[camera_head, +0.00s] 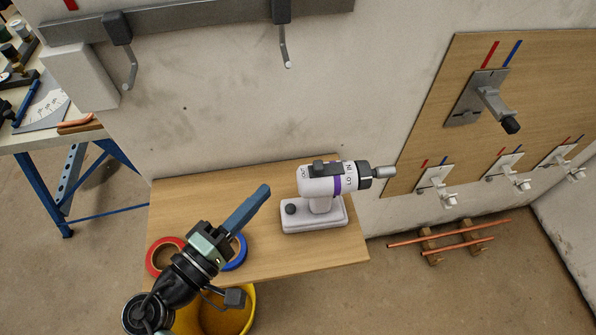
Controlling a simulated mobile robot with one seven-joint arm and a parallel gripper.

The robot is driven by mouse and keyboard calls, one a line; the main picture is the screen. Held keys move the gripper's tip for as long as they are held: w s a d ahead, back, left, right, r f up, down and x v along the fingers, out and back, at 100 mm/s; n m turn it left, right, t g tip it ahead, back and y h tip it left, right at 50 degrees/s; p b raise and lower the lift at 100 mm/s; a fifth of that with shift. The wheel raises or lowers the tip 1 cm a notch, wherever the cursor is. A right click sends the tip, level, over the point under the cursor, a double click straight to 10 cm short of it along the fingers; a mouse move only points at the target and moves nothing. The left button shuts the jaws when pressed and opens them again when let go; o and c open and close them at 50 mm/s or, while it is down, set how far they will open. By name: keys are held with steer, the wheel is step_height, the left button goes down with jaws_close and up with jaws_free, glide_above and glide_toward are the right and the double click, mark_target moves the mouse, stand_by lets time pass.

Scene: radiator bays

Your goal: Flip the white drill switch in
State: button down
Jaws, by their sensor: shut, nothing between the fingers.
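The white drill (325,182) stands upright on a wooden shelf (285,258), with a purple band, a dark grey chuck pointing right and a white base. Its body carries small dark lettering, "OUT" at the left and "LO", "IN" nearer the chuck. A dark switch (318,167) sits on top of the drill body. A dark round knob (291,208) is on the base's left side. My gripper (262,192) is shut and empty, its blue fingers pointing up and right, left of the drill and apart from it in the picture.
A red tape ring (152,262) and a blue tape ring (240,258) lie on the shelf, partly behind my arm. A yellow bucket (247,312) is below the front edge. Hooks hang from a rail (225,16) above. A board with valves (440,130) is at right.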

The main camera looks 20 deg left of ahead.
mark_target(318, 167)
steer(key=w+d+p, duration=0.2)
steer(key=w+d, duration=0.2)
steer(key=w, duration=0.2)
steer(key=shift+w+d, duration=0.2)
steer(key=shift+w, duration=0.15)
